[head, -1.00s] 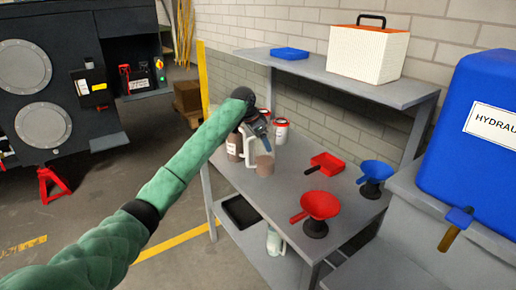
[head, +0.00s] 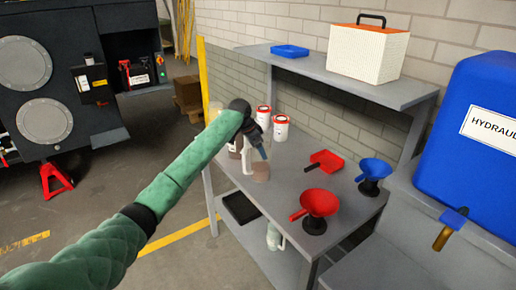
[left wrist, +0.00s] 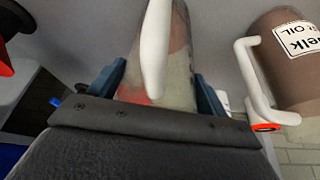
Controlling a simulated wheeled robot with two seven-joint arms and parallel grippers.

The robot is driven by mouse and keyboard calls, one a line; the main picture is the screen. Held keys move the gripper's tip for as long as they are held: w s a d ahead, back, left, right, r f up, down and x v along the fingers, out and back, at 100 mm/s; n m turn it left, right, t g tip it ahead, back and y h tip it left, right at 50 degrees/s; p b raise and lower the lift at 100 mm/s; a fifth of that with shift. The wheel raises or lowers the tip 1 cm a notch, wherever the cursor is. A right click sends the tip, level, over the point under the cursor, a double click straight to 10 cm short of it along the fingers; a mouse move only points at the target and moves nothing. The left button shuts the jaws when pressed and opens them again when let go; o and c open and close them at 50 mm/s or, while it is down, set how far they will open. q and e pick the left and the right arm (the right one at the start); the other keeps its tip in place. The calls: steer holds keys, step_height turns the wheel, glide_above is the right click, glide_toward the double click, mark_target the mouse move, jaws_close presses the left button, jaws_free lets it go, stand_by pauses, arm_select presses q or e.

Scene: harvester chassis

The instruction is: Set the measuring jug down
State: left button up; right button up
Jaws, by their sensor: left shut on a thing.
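The measuring jug (head: 260,172), a translucent brownish vessel, is at the left part of the grey workbench (head: 290,185). My left gripper (head: 262,152) is shut on it. In the left wrist view the jug (left wrist: 182,75) sits between the two blue fingers (left wrist: 155,85), with a white handle in front of its body. My gripper and arm hide much of the jug in the head view. I cannot tell whether its base touches the bench top. My right gripper is not in view.
A brown oil jug (left wrist: 292,72) with a white handle is close beside the held jug. Red-lidded tins (head: 281,128) stand behind. A red tray (head: 325,161), a red funnel (head: 319,203) and a blue funnel (head: 375,170) are to the right. A shelf (head: 340,80) overhangs the back.

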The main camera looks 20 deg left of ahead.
arm_select(q)
steer(key=o, duration=1.8)
steer(key=shift+c, duration=0.2)
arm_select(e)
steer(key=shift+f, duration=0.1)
arm_select(q)
steer(key=b+v, duration=0.3)
steer(key=v, duration=0.9)
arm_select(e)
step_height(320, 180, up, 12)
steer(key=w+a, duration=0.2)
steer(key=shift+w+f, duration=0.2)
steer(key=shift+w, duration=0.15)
